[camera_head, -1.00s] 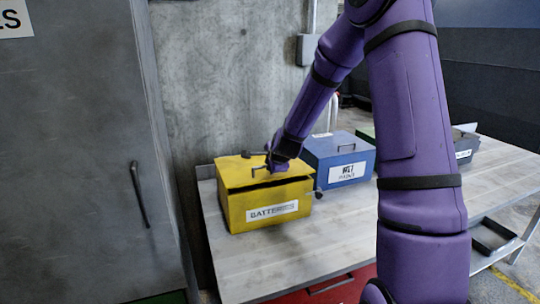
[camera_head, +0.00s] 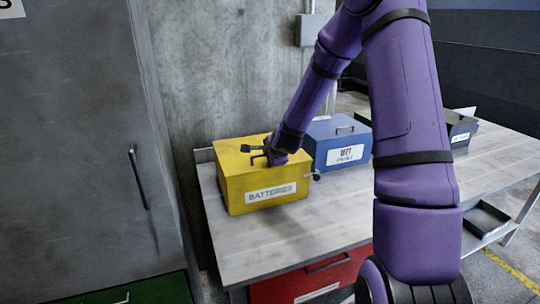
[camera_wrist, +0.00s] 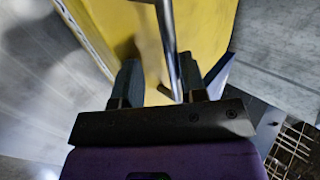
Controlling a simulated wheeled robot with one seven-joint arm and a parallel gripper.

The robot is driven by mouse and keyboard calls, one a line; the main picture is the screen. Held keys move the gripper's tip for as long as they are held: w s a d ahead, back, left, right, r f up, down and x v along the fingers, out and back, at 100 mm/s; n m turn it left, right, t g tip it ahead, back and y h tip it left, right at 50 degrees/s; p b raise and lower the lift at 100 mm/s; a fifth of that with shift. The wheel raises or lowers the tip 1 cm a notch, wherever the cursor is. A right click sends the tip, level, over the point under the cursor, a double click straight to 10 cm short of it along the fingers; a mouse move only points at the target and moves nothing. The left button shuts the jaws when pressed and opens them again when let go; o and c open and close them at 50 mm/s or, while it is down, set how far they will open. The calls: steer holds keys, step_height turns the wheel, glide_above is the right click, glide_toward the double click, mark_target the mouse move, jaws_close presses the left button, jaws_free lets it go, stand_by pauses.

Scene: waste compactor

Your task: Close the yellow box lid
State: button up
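The yellow box (camera_head: 262,187), labelled as batteries, stands on the workbench, and its lid (camera_head: 238,157) lies flat on top with no gap showing along the front. My gripper (camera_head: 267,157) is at the lid's top. In the wrist view the yellow surface (camera_wrist: 205,30) fills the upper middle, and a dark metal handle bar (camera_wrist: 168,45) runs down between the two fingers of my gripper (camera_wrist: 160,85). The fingers stand apart on either side of the bar. I cannot tell whether they touch the lid.
A blue box (camera_head: 338,141) stands right of the yellow box on the grey workbench (camera_head: 330,230). A dark open box (camera_head: 460,130) is farther right. A grey cabinet door (camera_head: 80,150) is at the left. The bench front is clear.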

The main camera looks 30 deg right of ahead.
steer(key=shift+s+f, duration=0.4)
steer(key=shift+f, duration=0.05)
steer(key=v, duration=1.1)
steer(key=shift+w+r, duration=0.35)
steer(key=shift+w, duration=0.05)
steer(key=s+a+r+n+g+y, duration=0.1)
steer(key=s+a+r+n, duration=0.5)
steer(key=s+r+n, duration=0.3)
steer(key=s+a+r+n+g, duration=0.2)
steer(key=s+a+r+n, duration=0.4)
steer(key=s, duration=0.4)
steer(key=s+r+n+y, duration=0.1)
steer(key=s+n, duration=0.4)
steer(key=s, duration=0.5)
steer(key=shift+s+r+g, duration=0.4)
steer(key=shift+r, duration=0.3)
steer(key=shift+o, duration=0.3)
